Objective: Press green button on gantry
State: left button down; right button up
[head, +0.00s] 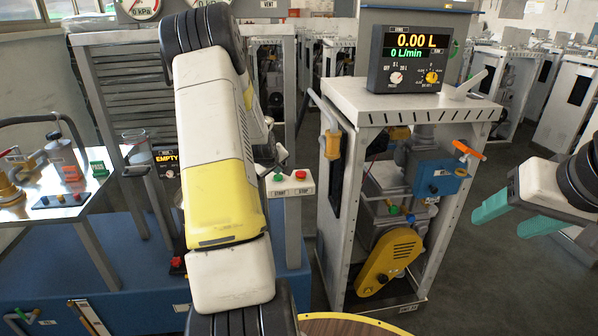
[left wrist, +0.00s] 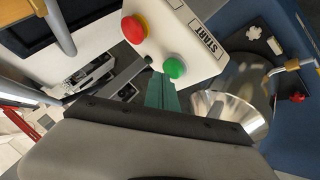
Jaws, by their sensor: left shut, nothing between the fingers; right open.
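The green button (head: 277,178) sits on a pale control box (head: 307,187) on a metal post, left of a red button (head: 300,174). In the left wrist view the green button (left wrist: 174,68) is beside the START label, with the red button (left wrist: 134,28) up and left. My left gripper (left wrist: 158,78) is shut and empty, its teal fingers right by the green button; I cannot tell whether they touch it. In the head view my left arm mostly hides that gripper. My right gripper (head: 500,220) is open and empty at the far right, away from the box.
A dispenser cabinet (head: 341,215) with a display box (head: 410,59) stands right of the control box. A side table (head: 95,190) with small devices is at left. A metal funnel (left wrist: 232,112) is close right of my left fingers.

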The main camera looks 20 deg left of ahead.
aim_at(278, 178)
pick_arm(q)
jog(key=shift+f, duration=0.5)
dwell(0.9)
jog(key=shift+r, duration=0.9)
jog(key=shift+r, duration=2.5)
